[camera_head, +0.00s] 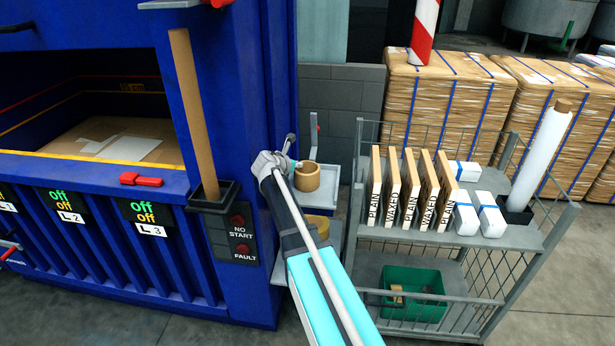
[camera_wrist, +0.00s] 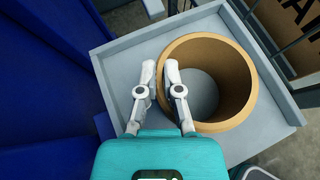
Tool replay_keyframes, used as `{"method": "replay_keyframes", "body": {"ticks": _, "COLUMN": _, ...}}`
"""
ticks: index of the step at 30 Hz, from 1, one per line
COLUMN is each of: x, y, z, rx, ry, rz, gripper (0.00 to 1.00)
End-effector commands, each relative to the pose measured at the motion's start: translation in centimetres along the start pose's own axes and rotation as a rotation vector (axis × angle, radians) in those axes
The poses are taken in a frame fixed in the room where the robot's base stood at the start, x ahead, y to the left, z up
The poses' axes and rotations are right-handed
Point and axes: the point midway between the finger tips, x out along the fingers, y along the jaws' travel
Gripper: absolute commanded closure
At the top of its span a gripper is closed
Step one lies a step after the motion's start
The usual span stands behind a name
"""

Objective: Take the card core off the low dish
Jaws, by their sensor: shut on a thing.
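A tan card core (camera_head: 307,178), a short open ring, is at the upper grey dish (camera_head: 331,188) beside the blue machine. In the wrist view the core (camera_wrist: 250,92) stands over the grey dish (camera_wrist: 125,62), whose floor shows through its open middle. My gripper (camera_wrist: 160,72) is shut on the core's left wall, one finger outside and one inside. My gripper (camera_head: 284,165) reaches the core from its left in the head view. I cannot tell whether the core's base touches the dish. A second tan round piece (camera_head: 318,226) shows lower down, partly hidden by my arm.
The blue machine (camera_head: 255,90) stands close on the left, with a tall brown tube (camera_head: 187,100) in a black holder (camera_head: 212,197). A wire-sided cart (camera_head: 420,240) on the right carries upright boards, white packs, a white roll and a green bin (camera_head: 415,291).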

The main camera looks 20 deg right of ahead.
Motion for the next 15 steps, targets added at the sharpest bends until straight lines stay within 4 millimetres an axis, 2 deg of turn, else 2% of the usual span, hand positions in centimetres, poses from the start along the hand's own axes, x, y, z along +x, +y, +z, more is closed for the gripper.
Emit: {"method": "replay_keyframes", "body": {"ticks": 15, "x": -0.4, "y": -0.09, "z": 0.84, "rx": 0.001, "ry": 0.0, "rz": -0.002, "gripper": 1.0}}
